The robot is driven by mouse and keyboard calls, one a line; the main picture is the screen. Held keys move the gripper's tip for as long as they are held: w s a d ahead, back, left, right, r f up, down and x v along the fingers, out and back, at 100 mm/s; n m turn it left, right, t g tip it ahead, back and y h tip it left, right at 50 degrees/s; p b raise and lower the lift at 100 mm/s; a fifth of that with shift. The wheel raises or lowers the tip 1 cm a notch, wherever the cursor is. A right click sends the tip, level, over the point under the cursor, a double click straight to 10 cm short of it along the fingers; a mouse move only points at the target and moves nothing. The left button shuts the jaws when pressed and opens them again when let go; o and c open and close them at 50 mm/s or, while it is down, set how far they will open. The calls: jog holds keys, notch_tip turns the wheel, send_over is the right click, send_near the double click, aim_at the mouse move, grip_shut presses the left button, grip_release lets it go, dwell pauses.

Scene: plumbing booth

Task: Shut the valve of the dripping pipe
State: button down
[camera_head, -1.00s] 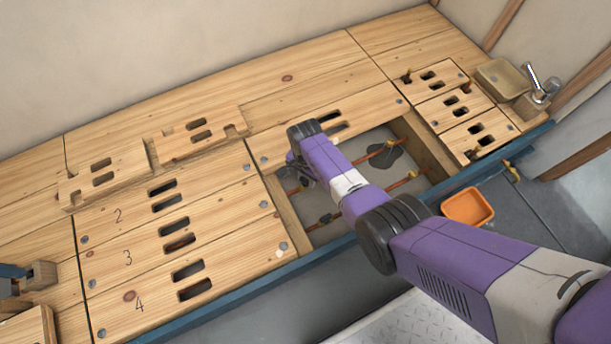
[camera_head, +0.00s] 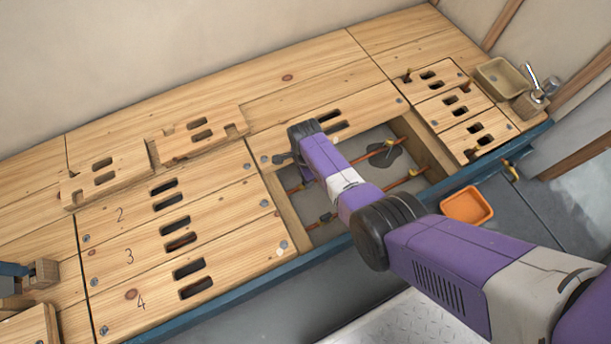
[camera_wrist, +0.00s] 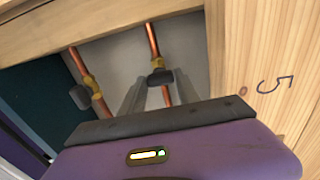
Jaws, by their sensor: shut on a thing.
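Two copper pipes cross the open bay in the bench. The far pipe (camera_head: 368,156) has a dark wet patch (camera_head: 389,157) under its right part. The near pipe (camera_head: 400,182) has a valve with a dark handle (camera_head: 324,219); that handle also shows in the wrist view (camera_wrist: 81,97). My gripper (camera_wrist: 155,92) reaches into the bay at the far pipe's left part. It is shut on that pipe's dark valve handle (camera_wrist: 160,77), which shows between the grey fingers. In the head view my arm hides this valve and most of the fingers.
Slotted wooden panels (camera_head: 130,225) cover the bench left of the bay, and smaller ones (camera_head: 455,107) lie to its right. A blue edge (camera_head: 310,262) runs along the front. An orange tray (camera_head: 467,207) sits in front, right of my arm.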

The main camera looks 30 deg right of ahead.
jog(key=c, duration=0.9)
grip_release()
notch_tip(320, 180, up, 8)
jog(key=p, duration=0.5)
jog(key=shift+f, duration=0.1)
